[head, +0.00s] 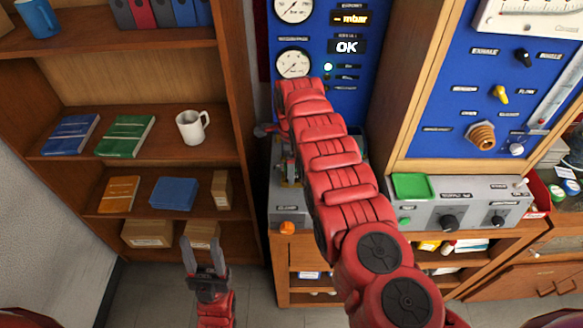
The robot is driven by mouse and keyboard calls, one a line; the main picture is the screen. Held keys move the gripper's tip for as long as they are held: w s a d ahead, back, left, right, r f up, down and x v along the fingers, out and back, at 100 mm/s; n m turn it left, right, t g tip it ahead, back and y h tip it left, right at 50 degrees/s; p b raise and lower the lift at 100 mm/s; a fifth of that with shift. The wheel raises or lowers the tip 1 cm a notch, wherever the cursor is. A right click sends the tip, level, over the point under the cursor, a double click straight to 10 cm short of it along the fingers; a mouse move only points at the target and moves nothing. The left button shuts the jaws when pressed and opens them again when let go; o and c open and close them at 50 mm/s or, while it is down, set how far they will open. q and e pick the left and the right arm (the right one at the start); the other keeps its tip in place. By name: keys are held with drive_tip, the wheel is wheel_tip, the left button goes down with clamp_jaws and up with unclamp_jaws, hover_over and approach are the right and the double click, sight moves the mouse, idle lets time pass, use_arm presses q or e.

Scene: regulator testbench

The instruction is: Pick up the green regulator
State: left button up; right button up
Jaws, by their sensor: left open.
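A flat green block (411,186) lies on top of the grey control box at the right. I cannot tell whether it is the green regulator; no other clear candidate shows. My left gripper (205,249) is at the lower left, low in front of the bookshelf. Its two fingers are apart with nothing held, far to the left of the green block. My right arm (335,165) reaches up across the middle to the blue gauge panel.
A wooden bookshelf (165,87) with books, a white mug (193,126) and boxes stands at the left. A blue gauge panel (350,105) reading OK stands behind my right arm. The grey control box (470,205) has knobs. Clear floor shows below the shelf.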

clamp_jaws()
idle(0.4)
drive_tip(key=shift+w, duration=0.1)
